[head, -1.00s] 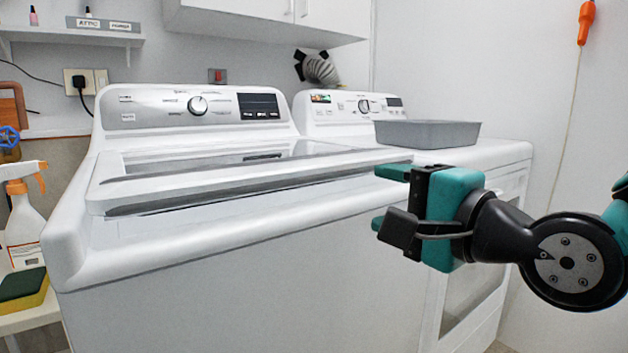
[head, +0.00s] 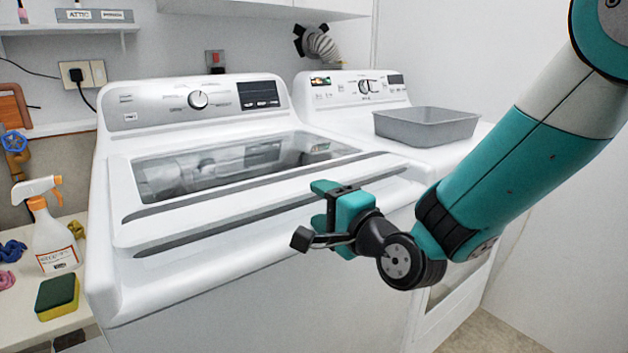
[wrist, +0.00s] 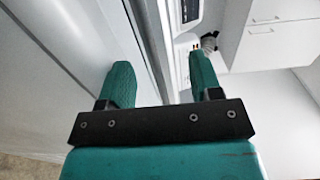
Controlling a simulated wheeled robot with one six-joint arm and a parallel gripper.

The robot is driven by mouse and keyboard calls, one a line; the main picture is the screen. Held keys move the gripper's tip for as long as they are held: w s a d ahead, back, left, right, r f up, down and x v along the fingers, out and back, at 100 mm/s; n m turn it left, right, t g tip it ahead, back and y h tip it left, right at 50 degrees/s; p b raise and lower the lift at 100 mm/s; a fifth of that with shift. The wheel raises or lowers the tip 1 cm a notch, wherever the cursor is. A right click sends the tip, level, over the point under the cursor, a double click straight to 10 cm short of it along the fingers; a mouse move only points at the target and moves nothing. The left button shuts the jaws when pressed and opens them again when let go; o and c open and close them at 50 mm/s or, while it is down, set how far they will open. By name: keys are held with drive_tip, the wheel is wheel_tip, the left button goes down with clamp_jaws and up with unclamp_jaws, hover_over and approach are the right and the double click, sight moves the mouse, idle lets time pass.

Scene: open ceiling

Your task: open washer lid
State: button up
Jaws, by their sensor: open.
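The washer (head: 220,290) is a white top-loader on the left. Its lid (head: 240,215) has a large glass window and a wide white front edge with dark strips. The lid lies nearly flat over the top; I cannot tell whether there is a gap under its front edge. My gripper (head: 317,205) is open and empty at the right part of the lid's front edge, one finger above the other. In the wrist view both teal fingers (wrist: 160,78) are apart, with the lid's edge (wrist: 150,35) passing between them beyond the tips. Contact is unclear.
A dryer (head: 365,95) stands to the right, with a grey bin (head: 425,125) on top. A spray bottle (head: 52,235) and a sponge (head: 57,295) are on a bench at the left. White cabinets hang above. Floor shows at lower right.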

drive_tip(key=shift+x, duration=1.45)
clamp_jaws()
drive_tip(key=shift+r+p, duration=0.1)
drive_tip(key=shift+p, duration=0.3)
